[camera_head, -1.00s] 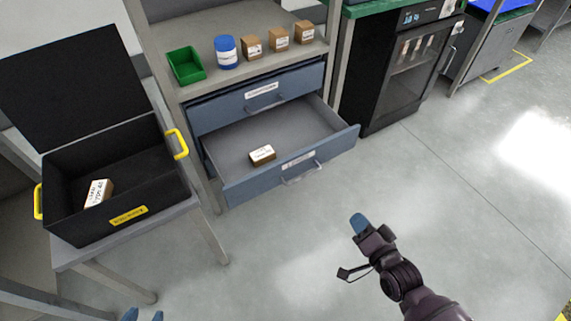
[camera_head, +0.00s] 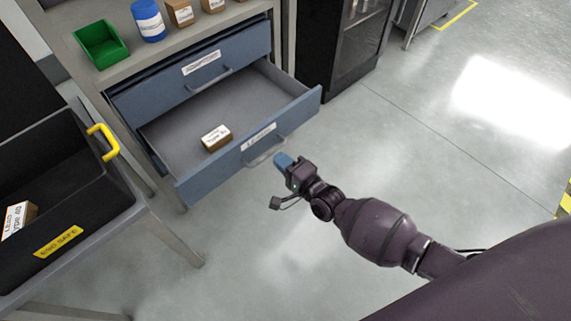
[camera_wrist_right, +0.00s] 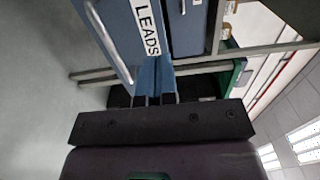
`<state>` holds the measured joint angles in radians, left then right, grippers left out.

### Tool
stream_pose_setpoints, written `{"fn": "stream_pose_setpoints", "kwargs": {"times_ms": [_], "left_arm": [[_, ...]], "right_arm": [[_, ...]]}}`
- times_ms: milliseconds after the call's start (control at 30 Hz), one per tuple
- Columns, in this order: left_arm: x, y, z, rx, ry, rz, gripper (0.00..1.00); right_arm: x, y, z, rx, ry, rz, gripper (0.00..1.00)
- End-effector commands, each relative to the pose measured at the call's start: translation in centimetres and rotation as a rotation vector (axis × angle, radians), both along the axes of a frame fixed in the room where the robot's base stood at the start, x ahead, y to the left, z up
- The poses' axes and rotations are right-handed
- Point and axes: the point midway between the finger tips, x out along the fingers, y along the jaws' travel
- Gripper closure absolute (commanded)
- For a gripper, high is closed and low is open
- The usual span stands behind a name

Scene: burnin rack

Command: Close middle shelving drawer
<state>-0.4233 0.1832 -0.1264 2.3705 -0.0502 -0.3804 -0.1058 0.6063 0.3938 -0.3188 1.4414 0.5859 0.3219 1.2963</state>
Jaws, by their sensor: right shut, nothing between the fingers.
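A blue-grey shelving drawer (camera_head: 189,186) is pulled far out below another drawer front (camera_head: 152,102) in the head view. A small brown box with a white label (camera_head: 216,138) lies inside it. Its front has a white label and a bar handle (camera_head: 267,155). My right gripper (camera_head: 285,160) is shut and empty, just in front of this handle; I cannot tell whether it touches. In the right wrist view the shut blue fingertips (camera_wrist_right: 155,80) are close to the drawer front (camera_wrist_right: 108,28), beside its "LEADS" label. My left gripper is out of view.
A green bin (camera_head: 100,45), a blue-and-white jar (camera_head: 149,20) and several small boxes stand on the shelf above. An open black case (camera_head: 105,205) with yellow handles is at left. A dark cabinet (camera_head: 335,60) stands behind right. The floor at right is clear.

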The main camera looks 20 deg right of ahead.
Motion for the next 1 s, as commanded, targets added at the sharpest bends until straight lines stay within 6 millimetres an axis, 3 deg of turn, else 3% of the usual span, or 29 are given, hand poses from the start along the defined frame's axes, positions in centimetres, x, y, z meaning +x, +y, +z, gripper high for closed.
{"fn": "stream_pose_setpoints", "kwargs": {"times_ms": [500, 700, 1000], "left_arm": [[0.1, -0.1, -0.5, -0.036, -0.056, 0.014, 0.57], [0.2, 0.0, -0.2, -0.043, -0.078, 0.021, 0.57], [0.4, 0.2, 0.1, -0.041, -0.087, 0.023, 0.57]], "right_arm": [[7.4, 2.8, -0.5, -0.002, 0.006, 0.001, 1.0], [8.7, 3.2, -0.2, -0.002, 0.003, 0.001, 1.0], [9.0, 3.3, -0.1, -0.003, 0.001, 0.001, 1.0]]}}
